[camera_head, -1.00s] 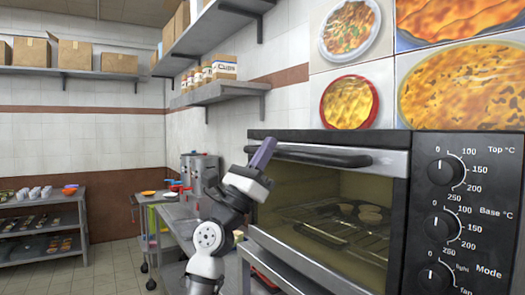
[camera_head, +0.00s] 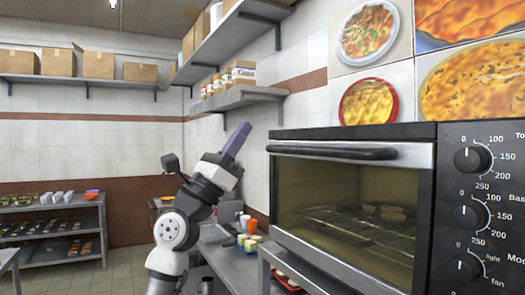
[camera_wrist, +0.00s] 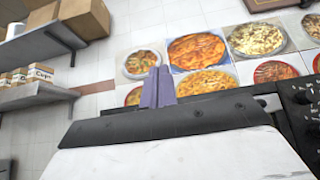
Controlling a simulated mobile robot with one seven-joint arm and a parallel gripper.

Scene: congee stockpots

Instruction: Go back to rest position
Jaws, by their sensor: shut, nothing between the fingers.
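My gripper (camera_head: 236,138) is raised in the middle of the head view, left of the oven, with its purple fingers pointing up and to the right. The fingers are shut and hold nothing. In the wrist view the gripper (camera_wrist: 158,86) shows its two purple fingers pressed together, pointing up with the food pictures on the wall behind them. No object is near the fingertips. The gripper appears apart from the oven in the head view.
The oven (camera_head: 352,138) stands close on the right, door shut, with food on a rack inside. Wall shelves (camera_head: 240,97) hold boxes and jars. A counter (camera_head: 226,258) with cups and small food items runs behind my arm. A shelf rack (camera_head: 48,262) stands at the far left.

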